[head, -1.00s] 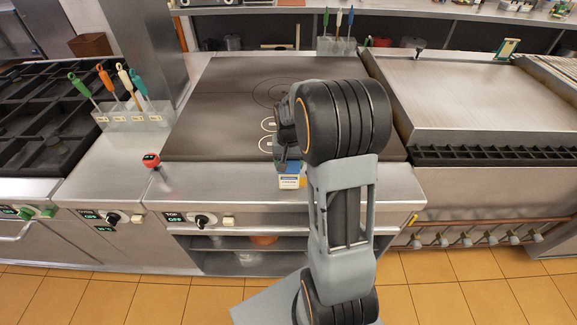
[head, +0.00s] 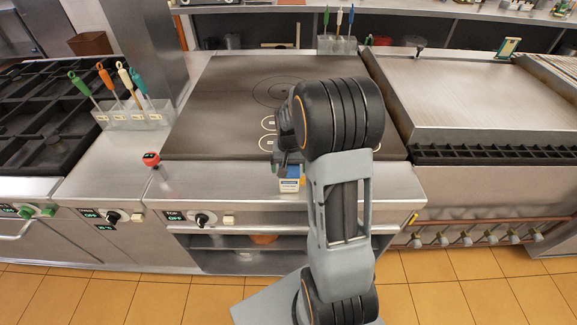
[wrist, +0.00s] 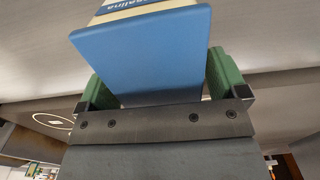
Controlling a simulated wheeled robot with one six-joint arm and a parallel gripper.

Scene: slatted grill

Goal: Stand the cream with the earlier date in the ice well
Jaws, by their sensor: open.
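A blue and cream carton (head: 289,184) stands at the front edge of the steel counter in the head view, partly hidden by my gripper. In the head view my gripper (head: 284,158) is mostly hidden behind my wrist. No date is readable, and I cannot make out a second cream or an ice well.
A red-topped probe or knob (head: 151,159) stands left on the counter. A clear holder with coloured-handled tools (head: 133,116) is farther left beside the black burner grates (head: 40,125). A dark flat hob (head: 215,110) lies behind the carton; a steel griddle (head: 470,95) is right.

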